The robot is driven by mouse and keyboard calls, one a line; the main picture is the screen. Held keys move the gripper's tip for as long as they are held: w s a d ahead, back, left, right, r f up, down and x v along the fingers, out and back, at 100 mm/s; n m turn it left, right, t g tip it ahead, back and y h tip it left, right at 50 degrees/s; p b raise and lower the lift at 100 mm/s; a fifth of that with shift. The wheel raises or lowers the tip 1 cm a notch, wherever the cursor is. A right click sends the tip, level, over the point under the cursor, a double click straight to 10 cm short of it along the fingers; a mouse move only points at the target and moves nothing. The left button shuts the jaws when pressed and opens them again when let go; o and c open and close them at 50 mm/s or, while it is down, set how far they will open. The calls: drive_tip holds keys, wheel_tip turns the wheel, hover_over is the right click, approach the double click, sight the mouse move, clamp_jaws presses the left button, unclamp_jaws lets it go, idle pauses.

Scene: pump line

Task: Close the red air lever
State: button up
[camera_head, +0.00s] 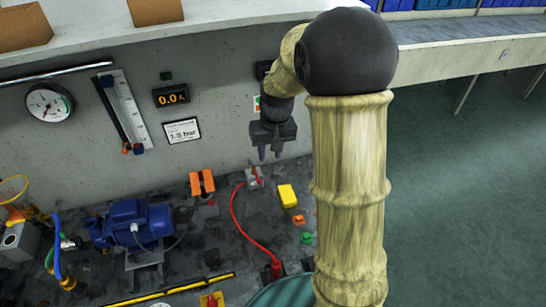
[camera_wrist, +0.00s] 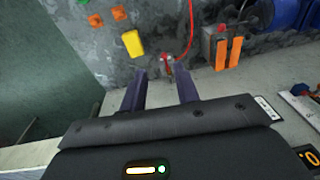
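A small grey block with a red part (camera_head: 254,178), which looks like the red air lever, sits on the dark bench near the back wall. A red hose (camera_head: 237,210) runs from it toward the front. In the wrist view the block (camera_wrist: 168,67) shows just beyond and between my fingertips; the lever's exact angle is too small to tell. My gripper (camera_head: 269,155) is open and empty, pointing down above and slightly right of the block. In the wrist view its two fingers (camera_wrist: 161,84) stand apart with nothing between them. I see no contact with the lever.
An orange two-part piece (camera_head: 202,183) stands left of the lever, and a yellow block (camera_head: 287,196) stands right. A blue motor (camera_head: 131,222) is farther left. A red-and-yellow piece (camera_head: 212,300) lies at the front. The grey wall with a gauge (camera_head: 50,102) rises close behind.

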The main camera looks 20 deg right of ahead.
drive_tip(key=s, duration=0.3)
drive_tip(key=s+r, duration=0.1)
drive_tip(key=shift+s+a+r+p, duration=0.1)
drive_tip(key=shift+s+a+p, duration=0.15)
drive_tip(key=shift+a+p, duration=0.1)
drive_tip(key=c, duration=0.4)
drive_tip(key=shift+s, duration=0.4)
clamp_jaws()
drive_tip(key=s+t, duration=0.1)
drive_tip(key=s, duration=0.9)
drive_tip(key=shift+s+a+f+h, duration=0.2)
drive_tip(key=shift+a+f+h, duration=0.2)
drive_tip(key=shift+a+f, duration=0.05)
